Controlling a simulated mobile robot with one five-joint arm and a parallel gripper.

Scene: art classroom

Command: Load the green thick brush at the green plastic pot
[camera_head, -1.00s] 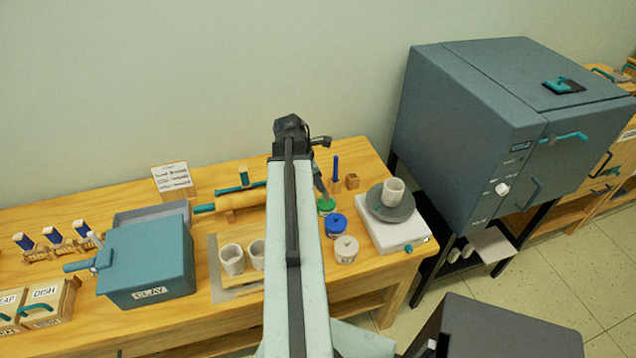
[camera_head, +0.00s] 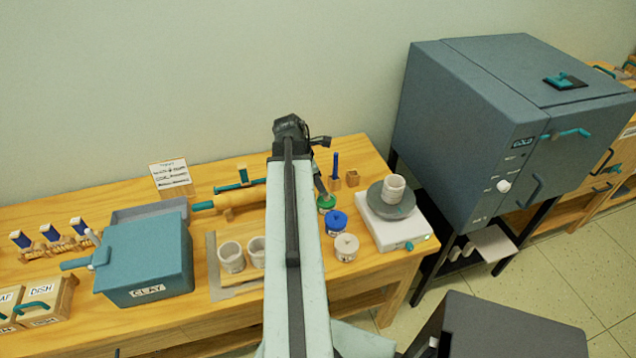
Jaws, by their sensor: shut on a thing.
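The green plastic pot (camera_head: 327,208) stands on the wooden table, just right of my arm and behind the blue pot. My gripper (camera_head: 319,183) is at the far end of my arm, directly above the green pot, pointing down. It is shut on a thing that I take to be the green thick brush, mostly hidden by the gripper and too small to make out. The lower end of my gripper or the held brush meets the pot's top in the picture; I cannot tell how deep it is.
A blue pot (camera_head: 336,223) and a white pot (camera_head: 345,247) stand close in front. A blue brush stands in a wooden block (camera_head: 335,184) behind, beside an empty-looking wooden block (camera_head: 352,178). A wheel with a cup (camera_head: 394,188) stands right. The clay bin (camera_head: 147,262) is left.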

